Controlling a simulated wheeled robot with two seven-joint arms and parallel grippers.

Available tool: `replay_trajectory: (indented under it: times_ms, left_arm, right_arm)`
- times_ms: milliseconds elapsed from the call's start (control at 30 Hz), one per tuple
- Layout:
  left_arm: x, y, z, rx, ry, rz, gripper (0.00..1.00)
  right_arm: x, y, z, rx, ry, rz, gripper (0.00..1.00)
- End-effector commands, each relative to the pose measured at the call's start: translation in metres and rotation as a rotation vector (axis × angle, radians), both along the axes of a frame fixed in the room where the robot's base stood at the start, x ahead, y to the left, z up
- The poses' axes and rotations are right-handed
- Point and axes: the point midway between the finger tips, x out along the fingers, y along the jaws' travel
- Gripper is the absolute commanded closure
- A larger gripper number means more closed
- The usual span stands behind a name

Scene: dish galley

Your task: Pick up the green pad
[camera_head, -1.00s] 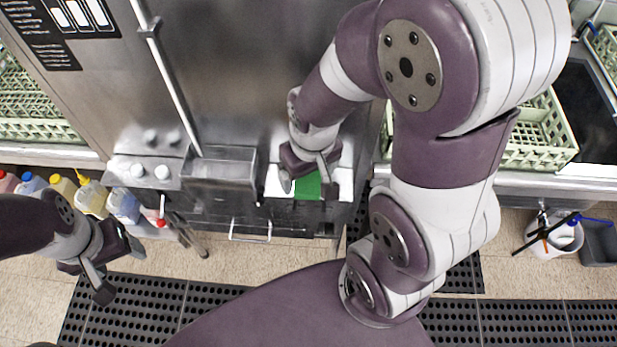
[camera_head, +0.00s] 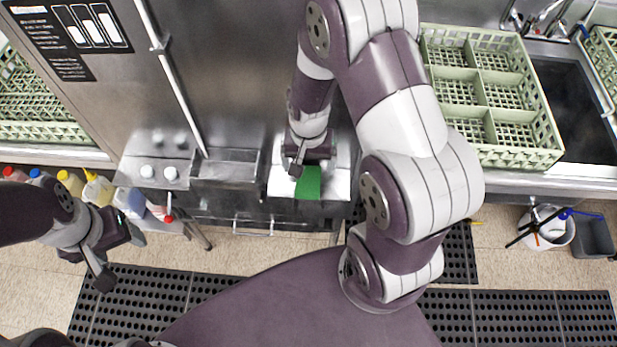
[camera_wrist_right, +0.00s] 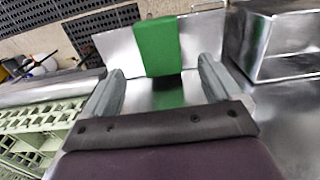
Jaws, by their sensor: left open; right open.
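The green pad (camera_head: 308,183) lies on a small bright metal shelf (camera_head: 281,186) at the front of the steel machine, in the middle of the head view. My right gripper (camera_head: 303,166) is just behind the pad, over the shelf. In the right wrist view the pad (camera_wrist_right: 158,46) stands ahead, between the two spread fingers (camera_wrist_right: 160,85) and a little beyond their tips, with nothing held. A green reflection shows in the metal below it. My left gripper (camera_head: 118,258) is open and empty over the floor at the left, far from the pad.
A steel box (camera_head: 224,168) stands left of the shelf, close to the right gripper's side in the wrist view. A green dish rack (camera_head: 548,150) sits on the counter at right. Several bottles (camera_head: 98,190) stand at left. Black mats (camera_head: 140,300) cover the floor.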

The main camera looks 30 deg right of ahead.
Motion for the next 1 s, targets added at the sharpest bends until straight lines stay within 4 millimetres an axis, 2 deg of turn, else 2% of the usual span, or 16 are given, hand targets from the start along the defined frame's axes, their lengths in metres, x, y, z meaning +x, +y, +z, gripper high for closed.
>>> replay_trajectory:
  times_ms: [167,267,400,633,800,833,933,967,1000]
  left_arm:
    - [0.000,0.000,0.008,0.000,0.000,0.000,0.33]
    - [0.000,0.000,0.017,0.000,0.000,0.000,0.33]
    - [0.000,0.000,0.017,0.000,0.000,0.000,0.33]
    - [0.000,0.000,0.016,0.000,0.000,0.000,0.33]
    - [0.000,0.000,0.016,0.000,0.000,0.000,0.33]
    - [0.000,0.000,0.016,0.000,0.000,0.000,0.33]
    - [0.000,0.000,0.016,0.000,0.000,0.000,0.33]
    - [0.000,0.000,0.016,0.000,0.000,0.000,0.33]
    - [0.000,0.000,0.016,0.000,0.000,0.000,0.33]
  right_arm:
    - [-0.003,0.001,-0.020,0.001,0.003,0.002,0.08]
    - [-0.006,0.002,-0.038,0.000,0.004,0.002,0.08]
    - [-0.004,0.002,-0.059,0.000,0.000,0.002,0.08]
    - [-0.004,0.002,-0.063,0.000,-0.002,0.002,0.08]
    - [-0.004,0.002,-0.062,0.000,-0.002,0.003,0.64]
    - [-0.004,0.002,-0.062,0.000,-0.002,0.003,0.67]
    - [-0.004,0.002,-0.062,0.000,-0.001,0.003,0.68]
    - [-0.004,0.002,-0.063,0.000,-0.001,0.003,0.72]
    - [-0.004,0.002,-0.063,-0.001,-0.001,0.003,0.73]
